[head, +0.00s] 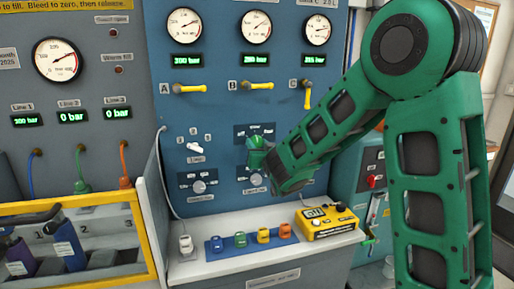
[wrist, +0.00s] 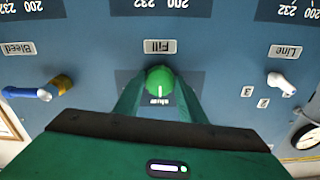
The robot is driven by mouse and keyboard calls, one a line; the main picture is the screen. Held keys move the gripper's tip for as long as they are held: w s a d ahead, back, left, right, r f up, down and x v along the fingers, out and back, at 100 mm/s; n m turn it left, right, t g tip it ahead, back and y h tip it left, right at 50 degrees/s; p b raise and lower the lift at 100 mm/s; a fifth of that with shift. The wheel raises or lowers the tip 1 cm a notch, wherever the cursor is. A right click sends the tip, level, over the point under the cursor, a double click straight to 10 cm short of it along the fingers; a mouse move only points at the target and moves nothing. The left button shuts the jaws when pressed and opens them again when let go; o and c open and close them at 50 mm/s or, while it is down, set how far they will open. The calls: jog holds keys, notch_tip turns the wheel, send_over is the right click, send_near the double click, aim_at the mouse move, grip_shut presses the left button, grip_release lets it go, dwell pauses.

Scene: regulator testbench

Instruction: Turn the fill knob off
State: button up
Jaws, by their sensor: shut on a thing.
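The fill knob (wrist: 160,80) is round and green and sits on the blue panel, with a "Fill" label (wrist: 158,46) beside it in the upside-down wrist view. A white mark on the knob points toward small text, which seems to read "SLOW". My gripper (wrist: 160,84) has one green finger on each side of the knob and is shut on it. In the head view my gripper (head: 262,157) is at the middle of the blue panel, and my arm and gripper largely hide the knob.
In the wrist view, a blue-handled bleed valve (wrist: 40,93) is left and a white line selector (wrist: 282,83) is right. In the head view, yellow valve handles (head: 190,88) are above, and several small coloured blocks (head: 240,240) and a yellow meter (head: 326,222) sit on the ledge below.

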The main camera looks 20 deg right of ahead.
jog(key=n, duration=0.5)
jog(key=shift+d+n, duration=0.1)
jog(key=shift+n, duration=0.2)
jog(key=n, duration=0.5)
jog(key=shift+n, duration=0.4)
jog(key=shift+f, duration=0.1)
jog(key=o, duration=1)
jog(key=shift+o, duration=0.2)
jog(key=s, duration=1)
jog(key=shift+s, duration=0.35)
